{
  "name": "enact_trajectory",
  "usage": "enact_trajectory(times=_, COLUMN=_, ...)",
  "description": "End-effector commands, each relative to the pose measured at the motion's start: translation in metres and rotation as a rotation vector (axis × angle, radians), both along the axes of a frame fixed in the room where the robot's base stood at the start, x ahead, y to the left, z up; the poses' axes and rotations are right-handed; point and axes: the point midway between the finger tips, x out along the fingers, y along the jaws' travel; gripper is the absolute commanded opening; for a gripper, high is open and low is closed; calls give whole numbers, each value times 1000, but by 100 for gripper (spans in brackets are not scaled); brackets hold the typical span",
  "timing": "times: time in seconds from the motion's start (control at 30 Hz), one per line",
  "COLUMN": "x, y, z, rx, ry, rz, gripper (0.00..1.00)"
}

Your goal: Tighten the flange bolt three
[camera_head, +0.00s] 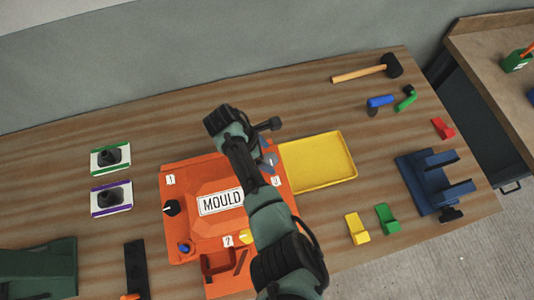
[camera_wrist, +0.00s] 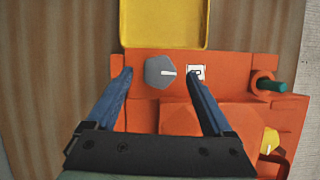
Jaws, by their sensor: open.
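The orange mould (camera_head: 190,225) lies on the wooden bench with a white "MOULD" plate (camera_head: 221,202). The grey hexagonal bolt head (camera_wrist: 159,72) sits near its edge by the yellow tray, beside a small number label (camera_wrist: 196,73). The label looks like a 3 in the head view (camera_head: 277,182). A white line on the bolt head points toward the label in the wrist view. My gripper (camera_wrist: 159,76) is open, its blue fingers on either side of the bolt head with gaps showing. The right finger partly covers the label. In the head view my arm hides part of the mould.
The yellow tray (camera_head: 318,162) is empty beside the mould. A black knob (camera_head: 171,208), a yellow knob (camera_head: 245,237) and a green peg (camera_wrist: 271,85) are on the mould. A mallet (camera_head: 365,73), small tools and a blue stand (camera_head: 421,190) lie right.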

Motion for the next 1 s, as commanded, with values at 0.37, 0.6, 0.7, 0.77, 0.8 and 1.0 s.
enact_trajectory(times=0.37, x=1, y=-3, z=-7, rx=0, ry=-2, rz=1, gripper=86)
enact_trajectory(times=0.6, x=1, y=-3, z=-7, rx=0, ry=-1, rz=-1, gripper=52)
enact_trajectory(times=0.7, x=1, y=-3, z=-7, rx=0, ry=-1, rz=-1, gripper=34)
enact_trajectory(times=0.77, x=1, y=-3, z=-7, rx=0, ry=-1, rz=-1, gripper=23)
enact_trajectory(times=0.8, x=1, y=-3, z=-7, rx=0, ry=-1, rz=-1, gripper=16)
enact_trajectory(times=1.0, x=1, y=-3, z=-7, rx=0, ry=-1, rz=-3, gripper=0)
